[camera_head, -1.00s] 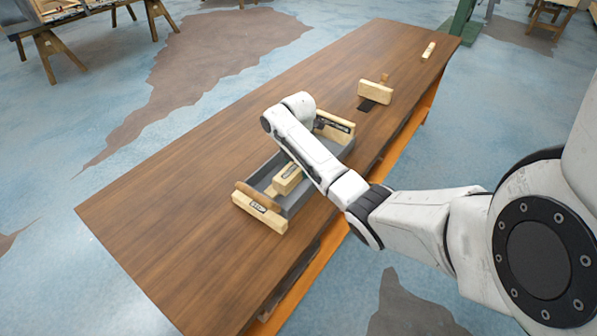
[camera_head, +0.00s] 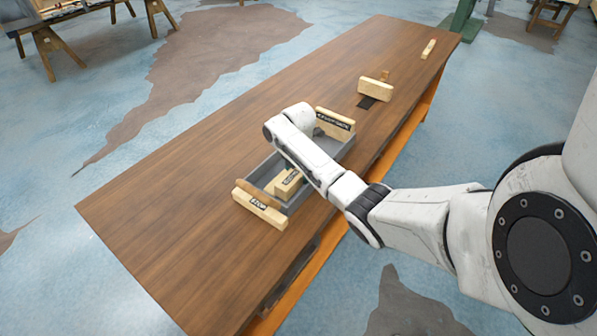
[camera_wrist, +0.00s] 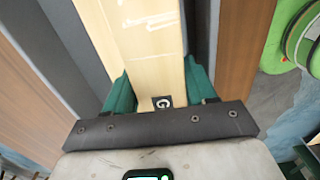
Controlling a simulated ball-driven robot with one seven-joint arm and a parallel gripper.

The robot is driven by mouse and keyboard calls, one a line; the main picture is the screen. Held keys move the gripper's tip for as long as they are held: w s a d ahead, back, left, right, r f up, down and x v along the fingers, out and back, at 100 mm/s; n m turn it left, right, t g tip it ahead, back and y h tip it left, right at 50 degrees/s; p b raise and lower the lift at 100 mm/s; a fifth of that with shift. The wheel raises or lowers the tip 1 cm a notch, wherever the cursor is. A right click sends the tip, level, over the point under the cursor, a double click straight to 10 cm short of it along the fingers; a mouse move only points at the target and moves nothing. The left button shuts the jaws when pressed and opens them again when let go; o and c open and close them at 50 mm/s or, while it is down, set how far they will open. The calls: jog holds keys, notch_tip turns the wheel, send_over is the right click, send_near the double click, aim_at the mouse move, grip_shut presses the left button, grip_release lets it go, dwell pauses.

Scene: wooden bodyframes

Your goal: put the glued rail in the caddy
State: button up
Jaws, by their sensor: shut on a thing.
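The caddy is a grey open tray (camera_head: 268,172) on the wooden table, seen in the head view. My gripper (camera_wrist: 160,86) shows in the wrist view with its green fingers shut on a pale wooden rail (camera_wrist: 140,40). A small black label with a white G sits on the rail between the fingers. Grey walls flank the rail on both sides, so it lies between the tray's sides. In the head view, a wooden piece (camera_head: 286,187) with a dark label, likely the rail's end, shows low inside the tray. My arm hides the gripper there. Contact with the tray floor cannot be told.
Labelled wooden boards stand at the tray's near end (camera_head: 260,209) and far end (camera_head: 335,124). Farther along the table (camera_head: 180,210) are a wooden block (camera_head: 374,89) by a dark patch and a small wooden piece (camera_head: 428,49). The table's left part is clear.

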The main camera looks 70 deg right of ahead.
jog(key=o, duration=1)
jog(key=shift+r, duration=0.1)
notch_tip(320, 180, up, 13)
